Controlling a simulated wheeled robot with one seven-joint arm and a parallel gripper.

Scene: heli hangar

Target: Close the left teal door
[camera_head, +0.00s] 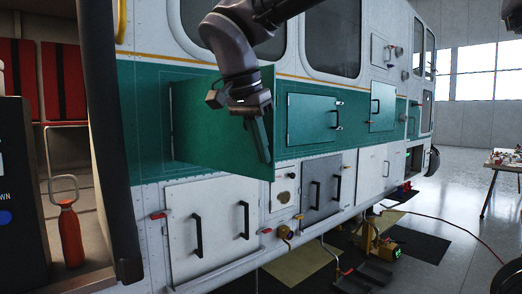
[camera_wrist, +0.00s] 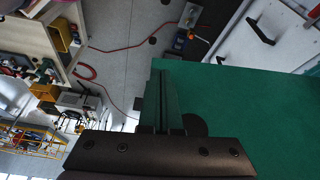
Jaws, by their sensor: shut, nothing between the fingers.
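The left teal door (camera_head: 205,125) stands open, swung out from the side of the white and teal helicopter. Its free edge is at the right, nearer the camera, and it hides the opening behind it. In the wrist view the door's teal face (camera_wrist: 255,110) fills the right side. My gripper (camera_head: 264,155) is in front of the door near its free edge, pointing down, with its fingers together and empty. In the wrist view the dark fingers (camera_wrist: 165,105) overlap the door's edge. I cannot tell whether they touch it.
Two other teal panels with handles, a middle one (camera_head: 312,118) and a right one (camera_head: 382,107), are further along the side. White lower doors (camera_head: 212,225) are below. A red extinguisher (camera_head: 68,235) stands at left. A red hose (camera_head: 445,222) crosses the floor.

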